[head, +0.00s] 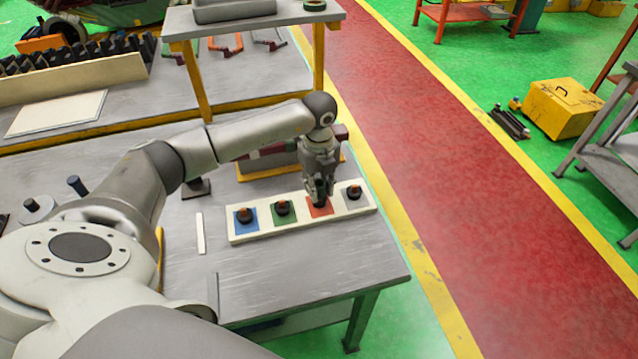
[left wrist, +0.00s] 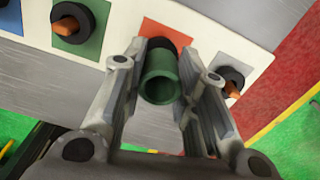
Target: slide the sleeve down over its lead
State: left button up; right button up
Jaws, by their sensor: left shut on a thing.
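My left gripper (head: 319,192) points down over the red square (head: 325,211) of a pale board (head: 300,220). In the left wrist view its fingers (left wrist: 162,62) are shut on a green hollow sleeve (left wrist: 160,86), seen into its open end. The sleeve's far end is at or just above a black round base (left wrist: 168,42) on the red square; I cannot tell whether they touch. The lead at this base is hidden. Orange leads stand in black bases on the blue (head: 245,218), green (head: 283,209) and grey (head: 354,193) squares. My right gripper is out of view.
The board lies on a grey metal table (head: 330,265) with free room in front. A thin pale strip (head: 200,233) lies left of the board. A yellow-legged shelf (head: 255,22) stands behind, close to my arm. A red walkway (head: 440,190) runs to the right.

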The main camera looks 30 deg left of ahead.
pick_arm(q)
jog(key=shift+f, duration=0.15)
jog(key=o, duration=0.9)
jog(key=shift+c, duration=0.2)
notch_tip(320, 180, up, 12)
dwell(0.6)
